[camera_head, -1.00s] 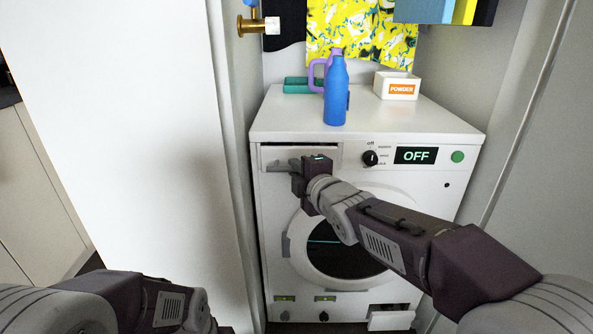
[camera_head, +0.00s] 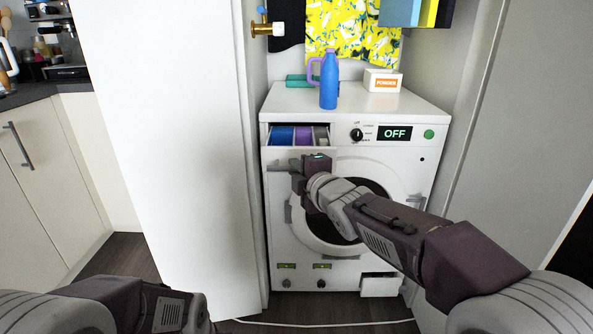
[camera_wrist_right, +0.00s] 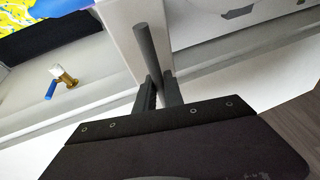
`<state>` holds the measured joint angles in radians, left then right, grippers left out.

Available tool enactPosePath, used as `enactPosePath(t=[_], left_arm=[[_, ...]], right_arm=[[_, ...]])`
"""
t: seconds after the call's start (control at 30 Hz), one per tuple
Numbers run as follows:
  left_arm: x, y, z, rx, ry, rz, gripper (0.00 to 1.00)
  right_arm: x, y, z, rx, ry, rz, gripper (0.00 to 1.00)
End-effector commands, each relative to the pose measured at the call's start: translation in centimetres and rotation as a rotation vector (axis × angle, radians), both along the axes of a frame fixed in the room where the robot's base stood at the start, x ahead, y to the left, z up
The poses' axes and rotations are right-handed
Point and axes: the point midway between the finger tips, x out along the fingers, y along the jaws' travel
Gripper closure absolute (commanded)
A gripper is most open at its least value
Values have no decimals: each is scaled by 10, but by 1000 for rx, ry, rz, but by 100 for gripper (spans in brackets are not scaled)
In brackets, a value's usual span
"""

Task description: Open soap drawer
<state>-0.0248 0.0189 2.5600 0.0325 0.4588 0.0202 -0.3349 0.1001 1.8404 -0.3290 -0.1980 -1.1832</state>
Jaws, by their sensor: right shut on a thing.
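The soap drawer (camera_head: 297,137) at the top left of the white washer (camera_head: 382,152) stands pulled out, with blue, purple and grey compartments showing. My right gripper (camera_head: 285,165) is at the drawer's front, shut on the grey bar handle. In the right wrist view the handle (camera_wrist_right: 147,50) runs between the two fingers of the gripper (camera_wrist_right: 160,88). My left arm shows at the lower left of the head view, but its fingers are out of the picture.
A blue bottle (camera_head: 329,80) and a white powder box (camera_head: 382,81) stand on the washer top. A white panel (camera_head: 165,150) is close on the left and a grey wall (camera_head: 510,130) on the right. A small flap (camera_head: 380,284) is open at the washer's lower right.

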Motion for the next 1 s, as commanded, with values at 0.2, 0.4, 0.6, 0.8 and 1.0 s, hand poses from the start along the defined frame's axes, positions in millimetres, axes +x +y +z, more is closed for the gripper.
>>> enactPosePath(t=[0.2,0.4,0.6,0.8,1.0], left_arm=[[0,0,0,0,0,0,64],[0,0,0,0,0,0,64],[0,0,0,0,0,0,64],[0,0,1,0,0,0,64],[0,0,11,0,0,0,64]], right_arm=[[0,0,0,-1,1,-1,100],[0,0,0,-1,1,-1,76],[0,0,0,0,0,0,66],[-3,-1,2,0,0,0,66],[-31,-13,11,1,-2,0,66]])
